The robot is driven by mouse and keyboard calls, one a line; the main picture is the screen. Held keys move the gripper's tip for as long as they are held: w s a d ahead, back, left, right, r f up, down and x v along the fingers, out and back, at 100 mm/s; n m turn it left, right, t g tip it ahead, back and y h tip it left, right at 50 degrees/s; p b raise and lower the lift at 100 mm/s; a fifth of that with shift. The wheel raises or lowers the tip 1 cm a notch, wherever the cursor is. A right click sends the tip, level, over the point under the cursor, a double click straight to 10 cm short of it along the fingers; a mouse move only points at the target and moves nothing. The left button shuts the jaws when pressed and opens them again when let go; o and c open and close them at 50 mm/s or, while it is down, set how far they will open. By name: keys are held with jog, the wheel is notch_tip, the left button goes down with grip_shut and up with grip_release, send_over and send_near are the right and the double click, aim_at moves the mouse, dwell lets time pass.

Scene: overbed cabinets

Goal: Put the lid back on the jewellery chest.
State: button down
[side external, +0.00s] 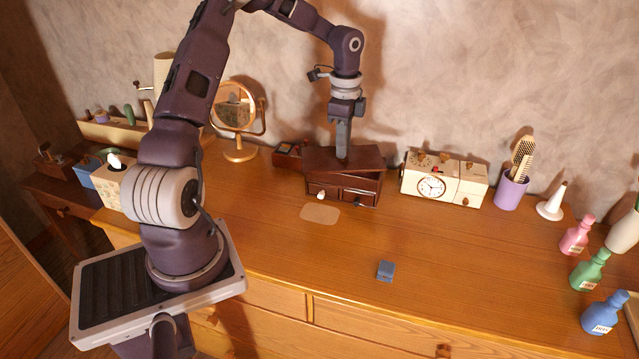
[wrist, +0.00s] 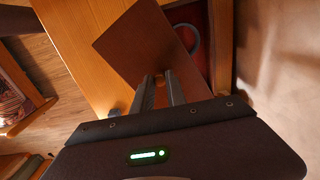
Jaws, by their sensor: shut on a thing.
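The jewellery chest (side external: 356,190) is a dark red-brown box with small drawers, standing on the dresser top near the wall. My gripper (side external: 343,156) points down over it, shut on the flat brown lid (side external: 365,158). In the wrist view the fingers (wrist: 160,80) meet the lid (wrist: 140,45), which is turned at an angle to the chest. Part of the chest's red-lined inside (wrist: 188,15) shows uncovered there, with a grey-blue curved item (wrist: 193,40) in it. I cannot tell whether the lid touches the chest rim.
A dark red box (side external: 289,154) and a round mirror (side external: 235,108) stand left of the chest. A cream clock box (side external: 440,180) and purple brush cup (side external: 511,190) stand right. A blue-grey block (side external: 385,271) lies in front, with clear dresser top (side external: 460,260) around it.

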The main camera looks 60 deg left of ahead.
jog(key=shift+n, duration=0.9)
jog(key=w+a+r, duration=0.1)
jog(key=w+a, duration=0.1)
jog(key=w+a+r, duration=0.1)
jog(key=a, duration=0.1)
jog(key=shift+w+r, duration=0.2)
jog(key=shift+w, duration=0.2)
jog(key=shift+f, duration=3.05)
jog(key=shift+f, duration=0.15)
jog(key=c, duration=0.8)
grip_release()
